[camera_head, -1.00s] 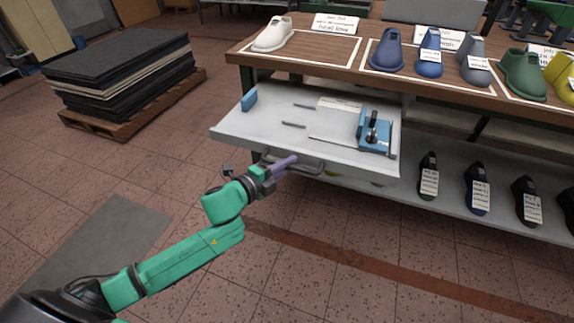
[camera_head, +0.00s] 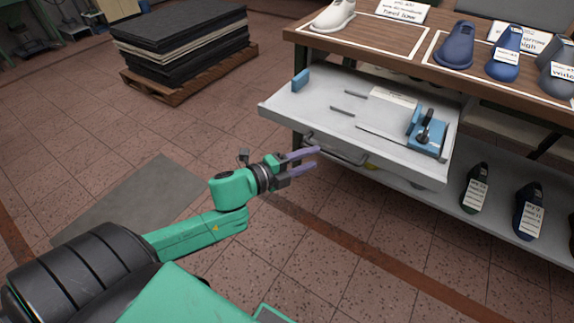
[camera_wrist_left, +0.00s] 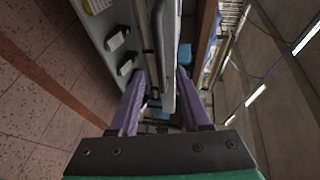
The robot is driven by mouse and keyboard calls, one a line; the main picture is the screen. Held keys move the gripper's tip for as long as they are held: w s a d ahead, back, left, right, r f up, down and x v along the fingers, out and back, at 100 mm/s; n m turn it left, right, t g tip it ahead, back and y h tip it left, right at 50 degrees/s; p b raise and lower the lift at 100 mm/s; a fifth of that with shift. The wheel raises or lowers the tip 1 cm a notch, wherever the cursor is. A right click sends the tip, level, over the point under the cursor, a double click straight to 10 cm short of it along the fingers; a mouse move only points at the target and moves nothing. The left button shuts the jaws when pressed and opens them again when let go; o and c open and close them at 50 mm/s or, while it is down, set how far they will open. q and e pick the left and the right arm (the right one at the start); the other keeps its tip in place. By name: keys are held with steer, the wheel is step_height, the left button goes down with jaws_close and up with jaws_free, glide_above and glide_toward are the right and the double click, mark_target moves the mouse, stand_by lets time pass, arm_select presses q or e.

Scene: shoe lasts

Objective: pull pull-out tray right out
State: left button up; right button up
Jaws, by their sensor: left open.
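The pull-out tray (camera_head: 372,143) is a light grey tray under the wooden bench top, extended out from the bench. It carries a blue clamp-like fixture (camera_head: 427,138), a small blue block and thin slots. A grey bar handle (camera_head: 338,152) hangs below its front edge. In the left wrist view, the gripper (camera_wrist_left: 160,88) points at the tray's edge (camera_wrist_left: 165,60), which shows between the fingers. My right gripper is not in view.
Shoe lasts stand on the wooden bench top (camera_head: 395,48), and dark labelled ones stand on the lower shelf (camera_head: 440,200). A pallet of dark sheets (camera_head: 180,50) stands at the back left. The floor before the tray is clear, with a grey mat (camera_head: 130,200).

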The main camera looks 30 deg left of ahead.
arm_select(q)
steer(key=v, duration=0.7)
steer(key=shift+p, duration=0.45)
